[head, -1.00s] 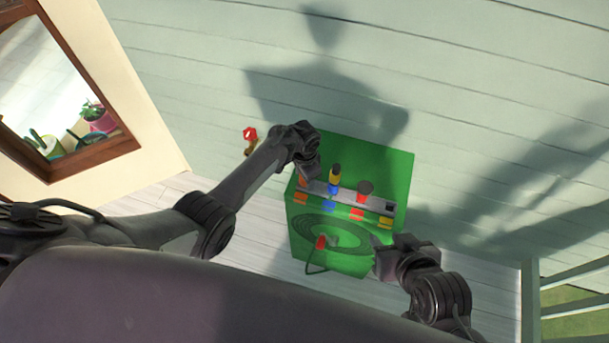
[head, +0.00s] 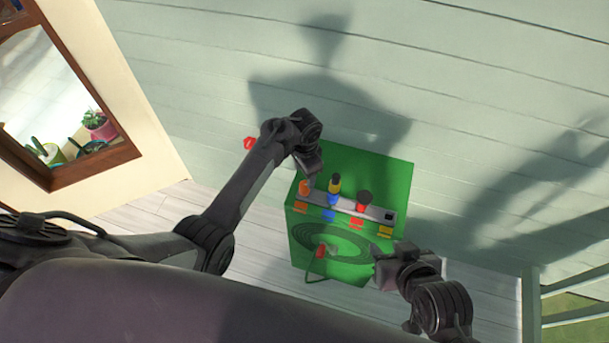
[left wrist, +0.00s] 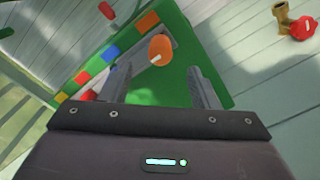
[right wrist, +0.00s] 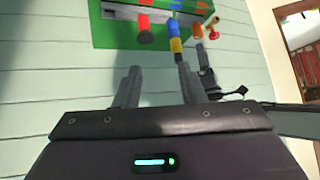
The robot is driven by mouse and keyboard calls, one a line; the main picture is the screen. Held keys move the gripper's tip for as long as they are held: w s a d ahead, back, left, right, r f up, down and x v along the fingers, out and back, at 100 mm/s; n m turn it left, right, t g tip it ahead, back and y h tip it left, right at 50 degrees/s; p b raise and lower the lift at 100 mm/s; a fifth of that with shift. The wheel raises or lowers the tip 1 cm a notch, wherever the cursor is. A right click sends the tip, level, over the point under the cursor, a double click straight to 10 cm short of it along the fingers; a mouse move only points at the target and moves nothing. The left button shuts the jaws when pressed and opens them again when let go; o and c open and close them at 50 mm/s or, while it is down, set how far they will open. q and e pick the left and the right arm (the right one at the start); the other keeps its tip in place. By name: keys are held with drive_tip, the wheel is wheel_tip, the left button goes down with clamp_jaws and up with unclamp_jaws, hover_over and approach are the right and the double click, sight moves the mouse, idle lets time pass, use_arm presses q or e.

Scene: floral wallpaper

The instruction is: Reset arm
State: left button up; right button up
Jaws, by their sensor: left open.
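A green box (head: 370,160) stands against the pale plank wall. A grey strip (head: 378,213) on it carries an orange cylinder (head: 304,187), a yellow-and-blue stack with a dark top (head: 334,188) and a red cylinder (head: 364,200). My left gripper (head: 309,172) is open and empty, just above the orange cylinder and apart from it. The left wrist view shows the orange cylinder (left wrist: 160,49) beyond its parted fingers (left wrist: 158,88). My right gripper (head: 378,272) is at the box's lower right, its fingers parted and empty in the right wrist view (right wrist: 158,85).
A red-handled brass valve (left wrist: 294,25) is on the wall left of the box, partly hidden in the head view. A red lever (head: 320,251) with a dark cable is on the box's front. A window (head: 55,100) is at the left; a railing (head: 570,283) is at the lower right.

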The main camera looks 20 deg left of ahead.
idle(0.5)
